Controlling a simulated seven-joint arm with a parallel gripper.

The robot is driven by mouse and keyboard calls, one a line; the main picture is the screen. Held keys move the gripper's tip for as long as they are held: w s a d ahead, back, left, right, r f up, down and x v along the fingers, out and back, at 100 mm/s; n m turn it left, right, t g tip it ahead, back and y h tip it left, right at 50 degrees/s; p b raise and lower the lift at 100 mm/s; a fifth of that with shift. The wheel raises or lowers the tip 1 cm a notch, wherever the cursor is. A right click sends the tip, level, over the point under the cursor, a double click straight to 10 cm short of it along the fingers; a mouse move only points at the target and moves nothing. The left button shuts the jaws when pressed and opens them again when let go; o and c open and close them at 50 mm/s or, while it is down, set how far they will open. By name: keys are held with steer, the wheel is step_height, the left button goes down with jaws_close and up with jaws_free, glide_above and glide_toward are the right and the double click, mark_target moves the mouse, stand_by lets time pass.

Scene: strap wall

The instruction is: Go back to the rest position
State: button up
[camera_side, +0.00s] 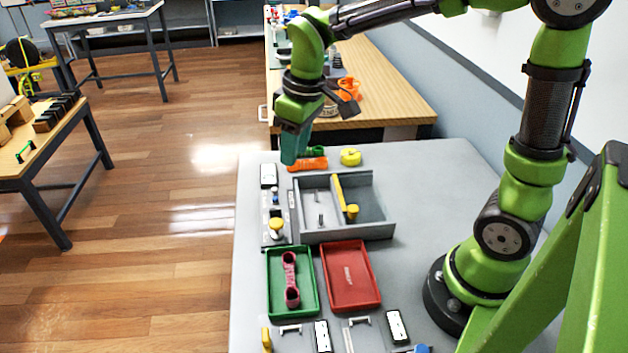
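My gripper (294,150) hangs on the green arm above the back left of the grey table (430,185), fingers pointing down. Its teal fingers are seen edge-on, and I cannot tell whether they are open or shut. An orange strap piece (308,164) lies just below and behind the fingertips, partly covered by them. A grey open box (375,225) with a yellow strap-like piece (339,192) and pegs is nearer. A green tray (307,262) holds a dark pink strap piece (290,283). A red tray (350,277) beside it looks empty.
A yellow round piece (350,157) and a small green piece (316,150) lie at the back. A panel with a yellow knob (276,228) stands left of the box. Handles and white plates line the front. A wooden bench (395,95) stands behind.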

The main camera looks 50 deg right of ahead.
steer(key=s+d+r+m+t, duration=0.1)
steer(key=s+r+m+t, duration=0.1)
steer(key=s, duration=0.4)
steer(key=s+d+r+m+t+y, duration=0.1)
steer(key=s+r+m+t, duration=0.1)
steer(key=s, duration=0.5)
steer(key=m+t, duration=0.1)
steer(key=m, duration=0.1)
steer(key=shift+r+m+t, duration=0.2)
steer(key=shift+m+t, duration=0.1)
steer(key=shift+m, duration=0.1)
steer(key=shift+d, duration=0.1)
